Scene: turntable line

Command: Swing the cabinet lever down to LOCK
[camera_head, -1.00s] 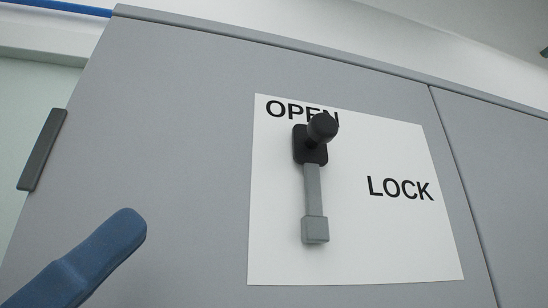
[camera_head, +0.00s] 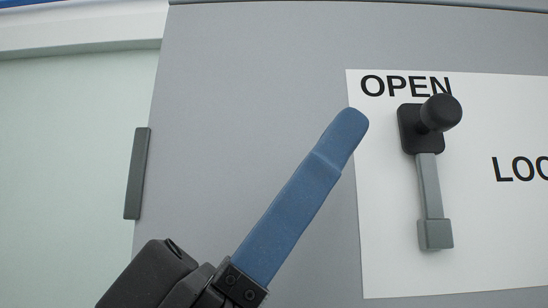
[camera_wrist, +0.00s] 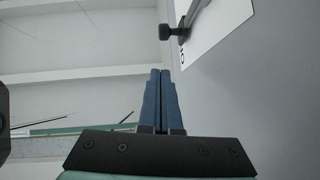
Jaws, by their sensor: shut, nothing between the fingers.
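The cabinet lever (camera_head: 430,185) is mounted on a white label plate (camera_head: 390,250). It has a black knob (camera_head: 441,112) beside the word OPEN, on a black mount, and a grey bar hanging almost straight down to a grey block (camera_head: 436,235). LOCK is printed to the right and is cut off by the picture edge. My gripper (camera_head: 351,122) has blue fingers, shut and empty, pointing up and right. Its tip appears left of the knob, apart from it. In the wrist view the shut fingers (camera_wrist: 160,73) point toward the knob (camera_wrist: 168,32), with a gap between.
The grey cabinet door (camera_head: 240,90) fills the middle, with a dark vertical handle (camera_head: 137,173) at its left edge. A pale green panel (camera_head: 60,150) lies left of it.

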